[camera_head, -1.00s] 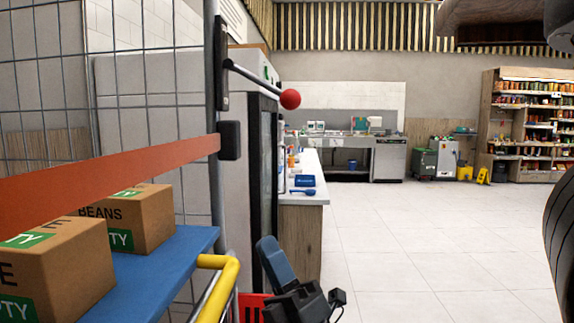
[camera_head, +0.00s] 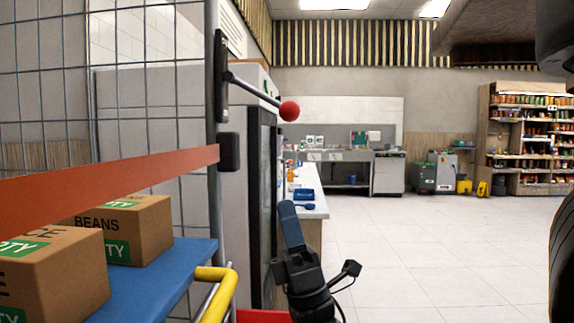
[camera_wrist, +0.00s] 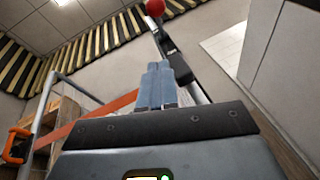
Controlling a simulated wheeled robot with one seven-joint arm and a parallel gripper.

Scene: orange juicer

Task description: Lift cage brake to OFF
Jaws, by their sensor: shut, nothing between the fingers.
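The brake lever is a dark rod with a red ball knob (camera_head: 289,111), mounted on a black plate (camera_head: 221,75) on the roll cage's upright post. The rod slopes down to the right from the plate. In the wrist view the red knob (camera_wrist: 155,7) shows at the top, beyond the fingertips. My gripper (camera_head: 288,208) points upward below the knob, with its blue-grey fingers together and empty. A clear gap separates the fingertips from the knob. In the wrist view the shut fingers (camera_wrist: 158,70) stand in the middle, in front of part of the post.
The cage (camera_head: 212,190) holds cardboard boxes (camera_head: 122,228) on a blue shelf (camera_head: 160,282), behind an orange-red strap (camera_head: 110,172). A yellow handle (camera_head: 220,290) juts out left of my gripper. A fridge and counter (camera_head: 312,190) stand behind. The floor to the right is clear.

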